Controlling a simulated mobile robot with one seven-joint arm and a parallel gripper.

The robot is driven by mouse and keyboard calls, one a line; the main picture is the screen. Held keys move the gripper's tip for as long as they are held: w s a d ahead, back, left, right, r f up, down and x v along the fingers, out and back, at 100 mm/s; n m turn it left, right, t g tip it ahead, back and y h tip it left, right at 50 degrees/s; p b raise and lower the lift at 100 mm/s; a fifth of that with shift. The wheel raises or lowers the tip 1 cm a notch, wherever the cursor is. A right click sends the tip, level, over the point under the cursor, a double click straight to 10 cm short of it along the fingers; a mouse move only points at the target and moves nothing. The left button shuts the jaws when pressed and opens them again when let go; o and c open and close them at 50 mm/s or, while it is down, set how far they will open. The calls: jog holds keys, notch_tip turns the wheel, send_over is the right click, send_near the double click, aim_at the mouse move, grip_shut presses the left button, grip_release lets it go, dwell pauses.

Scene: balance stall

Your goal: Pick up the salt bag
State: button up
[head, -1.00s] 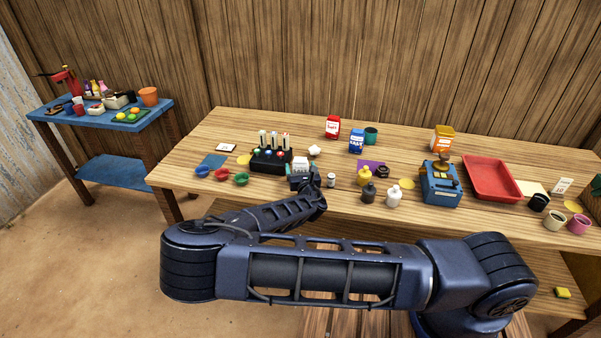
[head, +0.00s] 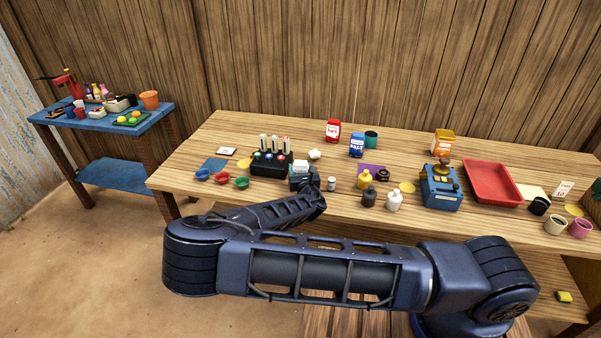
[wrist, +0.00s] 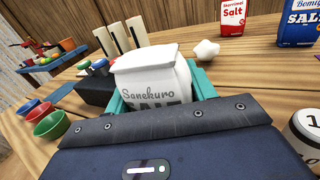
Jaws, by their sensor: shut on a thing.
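The white salt bag (wrist: 153,78), with a folded top and grey "Sanekuro" lettering, stands between the teal fingers of my gripper (wrist: 158,92) in the wrist view. My gripper is shut on it. The bag's lower part is hidden behind the gripper body. In the head view the bag's white top (head: 301,165) shows just above my dark gripper (head: 302,179), near the table's front left. I cannot tell whether the bag touches the table.
A black rack (head: 269,165) with upright white pieces stands close on the left. Red, green and blue bowls (head: 222,178) lie further left. A small white jar (head: 332,184) is close on the right. Red (head: 333,130) and blue (head: 357,145) salt containers stand behind.

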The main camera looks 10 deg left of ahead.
notch_tip(320, 180, up, 20)
jog(key=shift+f, duration=0.15)
jog(key=shift+d, duration=0.1)
jog(key=w+d+r+m+h, duration=0.1)
jog(key=w+d+m+h, duration=0.25)
jog(key=w+d, duration=0.65)
jog(key=w+d+m+h, duration=0.2)
jog(key=w+d+h, duration=0.25)
jog(key=d, duration=1.25)
jog(key=w+d+r+m+h, duration=0.15)
jog(key=w+d+h, duration=0.35)
jog(key=d, duration=0.8)
jog(key=s+d+r+m+g+h, duration=0.1)
jog(key=s+d+m+g+h, duration=0.15)
jog(key=d, duration=1.25)
jog(key=s+d+m+g+h, duration=0.2)
jog(key=d+m+h, duration=0.1)
jog(key=d, duration=1.1)
jog(key=s+d+r+m+g+h, duration=0.1)
jog(key=s+d+m+g+h, duration=0.15)
jog(key=d, duration=1.25)
notch_tip(320, 180, down, 20)
jog(key=t, duration=0.1)
jog(key=shift+a+h, duration=0.2)
jog(key=shift+h, duration=0.1)
jog(key=shift+f, duration=0.1)
